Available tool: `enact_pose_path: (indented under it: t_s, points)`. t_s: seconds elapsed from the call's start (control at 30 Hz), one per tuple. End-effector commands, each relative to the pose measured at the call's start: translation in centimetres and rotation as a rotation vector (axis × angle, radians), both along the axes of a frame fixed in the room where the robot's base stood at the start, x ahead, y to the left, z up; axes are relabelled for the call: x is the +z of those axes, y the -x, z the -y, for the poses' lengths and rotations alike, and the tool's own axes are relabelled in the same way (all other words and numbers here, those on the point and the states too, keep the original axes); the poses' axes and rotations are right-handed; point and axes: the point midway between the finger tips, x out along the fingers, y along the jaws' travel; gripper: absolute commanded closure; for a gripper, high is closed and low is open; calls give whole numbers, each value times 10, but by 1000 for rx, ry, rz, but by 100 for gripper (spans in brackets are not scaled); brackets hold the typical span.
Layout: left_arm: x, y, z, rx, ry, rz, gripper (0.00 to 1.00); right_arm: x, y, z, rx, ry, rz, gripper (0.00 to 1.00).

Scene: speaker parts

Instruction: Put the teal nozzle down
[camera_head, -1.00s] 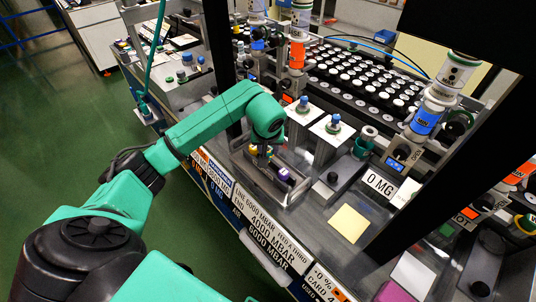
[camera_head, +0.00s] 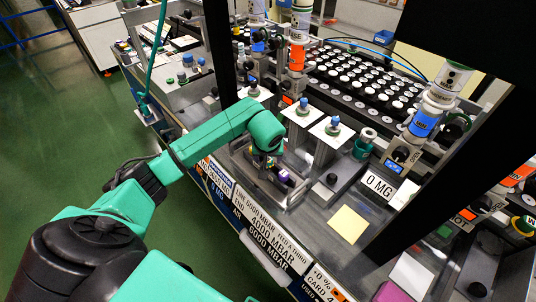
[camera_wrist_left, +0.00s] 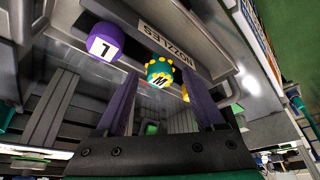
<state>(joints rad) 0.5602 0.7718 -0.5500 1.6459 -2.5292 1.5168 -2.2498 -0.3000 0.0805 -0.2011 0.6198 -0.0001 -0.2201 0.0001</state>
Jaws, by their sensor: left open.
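The teal nozzle (camera_wrist_left: 158,75), marked M and with yellow dots around its rim, is in the nozzle tray, between the fingers of my left gripper (camera_wrist_left: 161,86). The fingers are apart, with a visible gap on each side of it. A purple nozzle (camera_wrist_left: 103,42) marked 1 sits beside it and also shows in the head view (camera_head: 285,177). The tray wall (camera_wrist_left: 190,40) is lettered NOZZLES. In the head view my left gripper (camera_head: 265,164) reaches down into the tray, and the teal nozzle is hard to make out there. My right gripper is not in view.
A dark rack with several white-topped pieces (camera_head: 365,80) lies behind. A black upright post stands close behind my arm. A yellow note (camera_head: 348,224) lies on clear bench at the right.

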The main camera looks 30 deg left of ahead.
Motion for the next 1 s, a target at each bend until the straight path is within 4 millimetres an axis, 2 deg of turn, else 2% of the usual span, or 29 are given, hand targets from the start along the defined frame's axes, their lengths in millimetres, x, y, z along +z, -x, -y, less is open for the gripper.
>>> enact_pose_path:
  t_s: [0.17, 0.4, 0.5, 0.63, 1.0]
  points:
    - [26, 9, 4, -2, -4, 8, 29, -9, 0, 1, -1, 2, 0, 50]
    - [84, 31, 15, -2, -3, 7, 29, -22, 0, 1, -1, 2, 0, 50]
    - [101, 36, 19, -2, -1, 5, 29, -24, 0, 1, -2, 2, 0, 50]
    - [109, 40, 20, -1, 0, 2, 29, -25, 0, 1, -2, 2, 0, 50]
    - [109, 40, 20, 0, 0, 1, 29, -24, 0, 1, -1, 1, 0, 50]
